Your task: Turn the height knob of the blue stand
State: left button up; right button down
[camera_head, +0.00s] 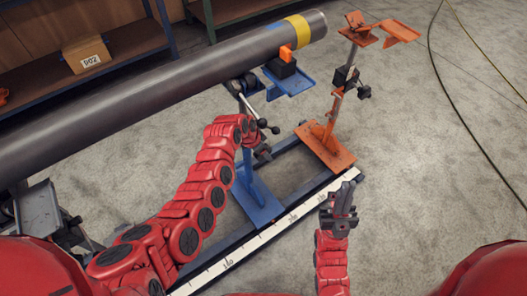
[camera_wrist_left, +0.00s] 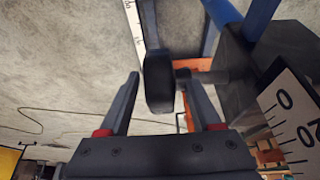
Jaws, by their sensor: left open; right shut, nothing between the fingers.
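The blue stand (camera_head: 246,172) stands under the pipe (camera_head: 180,88), its blue base plate (camera_head: 262,210) on a dark rail frame. Its height knob (camera_wrist_left: 158,83) is a black disc on a short grey shaft, clear in the left wrist view. My left gripper (camera_wrist_left: 164,80) is open with one finger on each side of the knob; gaps show, so it does not look clamped. In the head view my left arm mostly hides the knob.
An orange stand (camera_head: 327,140) stands right of the blue one. A white ruler strip (camera_head: 262,235) runs along the rail frame. A numbered scale plate (camera_wrist_left: 292,115) is close at right in the left wrist view. Shelves with a box (camera_head: 86,54) stand behind. The floor at right is mostly clear, with cables.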

pick_arm(q)
jog(key=shift+f, duration=0.1)
grip_shut()
dwell(0.4)
jog(key=shift+w, duration=0.1)
jog(key=shift+h, duration=0.4)
jog(key=shift+f+t+h+b, duration=0.1)
jog(key=shift+t+h+b, duration=0.2)
jog(key=shift+t+b, duration=0.2)
jog(key=t+h+b, duration=0.2)
jog(key=h+b, duration=0.1)
jog(key=b, duration=0.7)
jog(key=shift+a+t+h+b, duration=0.1)
jog(key=shift+t+h+b, duration=0.3)
jog(key=shift+r+b, duration=0.25)
jog(key=shift+b, duration=0.2)
